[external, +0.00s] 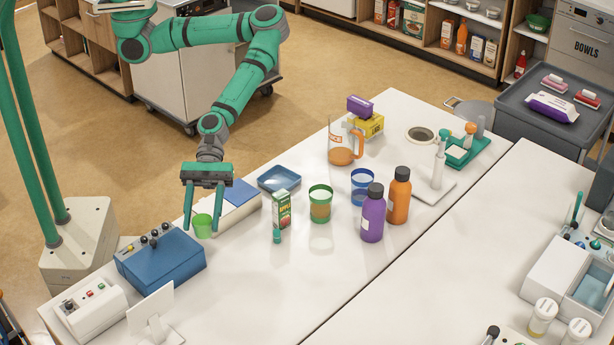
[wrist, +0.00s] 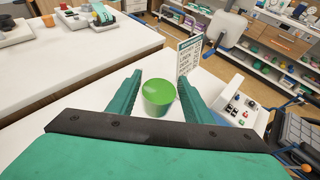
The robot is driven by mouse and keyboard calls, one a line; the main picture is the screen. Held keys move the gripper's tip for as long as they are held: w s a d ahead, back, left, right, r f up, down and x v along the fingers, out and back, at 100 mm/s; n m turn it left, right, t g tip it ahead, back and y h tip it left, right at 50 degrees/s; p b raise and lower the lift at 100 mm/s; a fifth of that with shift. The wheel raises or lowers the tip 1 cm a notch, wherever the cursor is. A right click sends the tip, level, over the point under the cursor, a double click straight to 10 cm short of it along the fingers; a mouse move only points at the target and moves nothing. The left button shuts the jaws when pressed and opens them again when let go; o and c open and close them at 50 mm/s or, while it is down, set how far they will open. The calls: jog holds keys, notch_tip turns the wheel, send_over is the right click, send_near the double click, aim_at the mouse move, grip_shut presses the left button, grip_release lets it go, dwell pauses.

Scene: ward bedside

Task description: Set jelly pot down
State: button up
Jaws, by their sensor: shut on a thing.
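The jelly pot is a small green cup (external: 202,226) with a bright green top. It is near the left edge of the white table (external: 268,285). My gripper (external: 204,215) points down with one finger on each side of the pot and is shut on it. In the wrist view the pot (wrist: 158,98) sits upright between the green fingers of my gripper (wrist: 160,85). I cannot tell whether its base touches the table.
A blue control box (external: 162,262) stands just left of the pot. A blue-and-white box (external: 235,200) is close behind my gripper. A juice carton (external: 281,212), a green-rimmed cup (external: 320,205) and a purple bottle (external: 373,215) stand to the right. The table front is clear.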

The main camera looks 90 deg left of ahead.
jog(key=w+a+f+n+t, duration=0.3)
jog(key=a+f+t, duration=0.15)
jog(key=a, duration=0.55)
jog(key=w+d+f, duration=0.2)
jog(key=d+f, duration=0.1)
jog(key=w+d+f, duration=0.3)
jog(key=d, duration=0.1)
jog(key=w+d+f, duration=0.2)
jog(key=d+f, duration=0.1)
jog(key=d, duration=0.1)
jog(key=shift+w+f, duration=0.25)
jog(key=shift+w, duration=0.1)
jog(key=shift+w+d+f+n+g, duration=0.2)
jog(key=shift+f+n+g, duration=0.1)
jog(key=shift+f, duration=1.6)
jog(key=shift+f, duration=0.1)
jog(key=o, duration=0.7)
jog(key=shift+f, duration=0.1)
jog(key=shift+c, duration=0.2)
jog(key=o, duration=0.4)
jog(key=shift+o, duration=0.2)
